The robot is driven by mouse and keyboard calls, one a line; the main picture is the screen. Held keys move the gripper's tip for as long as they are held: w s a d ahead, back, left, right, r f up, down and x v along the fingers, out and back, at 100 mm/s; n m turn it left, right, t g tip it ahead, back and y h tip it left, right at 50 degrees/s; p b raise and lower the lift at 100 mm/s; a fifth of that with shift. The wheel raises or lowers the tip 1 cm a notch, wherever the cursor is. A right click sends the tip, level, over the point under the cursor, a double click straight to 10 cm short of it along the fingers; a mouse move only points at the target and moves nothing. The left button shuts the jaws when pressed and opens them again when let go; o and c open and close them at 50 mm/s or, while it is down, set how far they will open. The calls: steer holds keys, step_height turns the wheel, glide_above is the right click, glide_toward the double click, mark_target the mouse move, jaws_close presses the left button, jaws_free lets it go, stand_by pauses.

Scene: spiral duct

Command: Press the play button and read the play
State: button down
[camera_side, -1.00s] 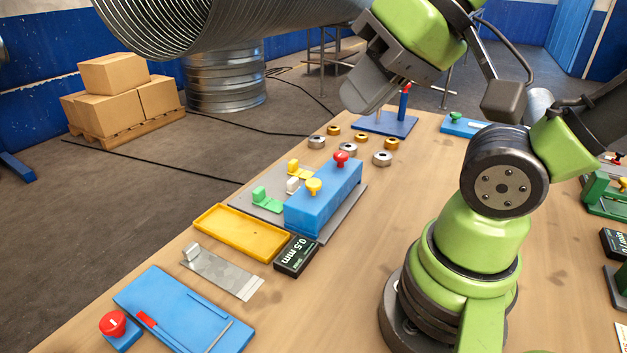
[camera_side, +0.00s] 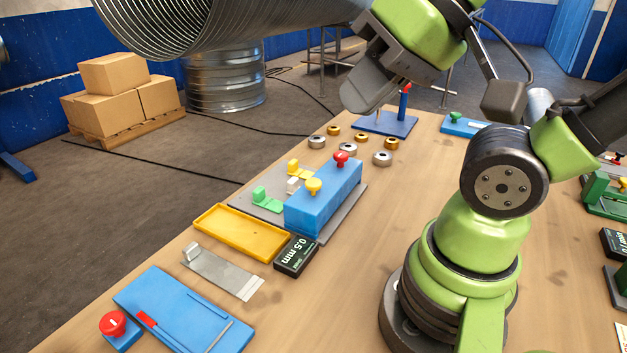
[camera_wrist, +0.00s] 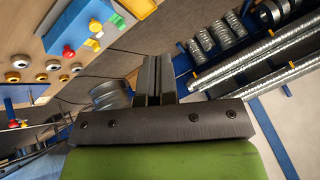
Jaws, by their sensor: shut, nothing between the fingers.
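A blue block (camera_side: 322,203) stands on a grey plate on the table, with a red knob (camera_side: 341,157) and a yellow knob (camera_side: 313,186) on top. A small black display (camera_side: 295,257) beside it reads "0.5 mm". A red button (camera_side: 113,324) sits on a blue base at the front left. No label saying "play" is readable. My gripper (camera_side: 377,108) is shut and empty, held in the air above the far part of the table. Its closed fingers (camera_wrist: 155,78) show in the wrist view, touching nothing. The blue block (camera_wrist: 80,22) is at that view's upper left.
A yellow tray (camera_side: 242,232), a grey metal strip (camera_side: 222,273) and a blue plate (camera_side: 185,308) lie at the front left. Several metal and brass rings (camera_side: 382,158) lie behind the block. A blue stand (camera_side: 388,124) with an upright post is under my gripper. Bare table lies right of the block.

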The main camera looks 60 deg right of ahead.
steer(key=m+y, duration=0.3)
steer(key=m, duration=3.1)
glide_above(314, 180)
step_height(314, 180, down, 10)
steer(key=shift+f, duration=0.25)
steer(key=shift+f, duration=0.1)
steer(key=shift+f, duration=4.3)
steer(key=shift+f, duration=0.1)
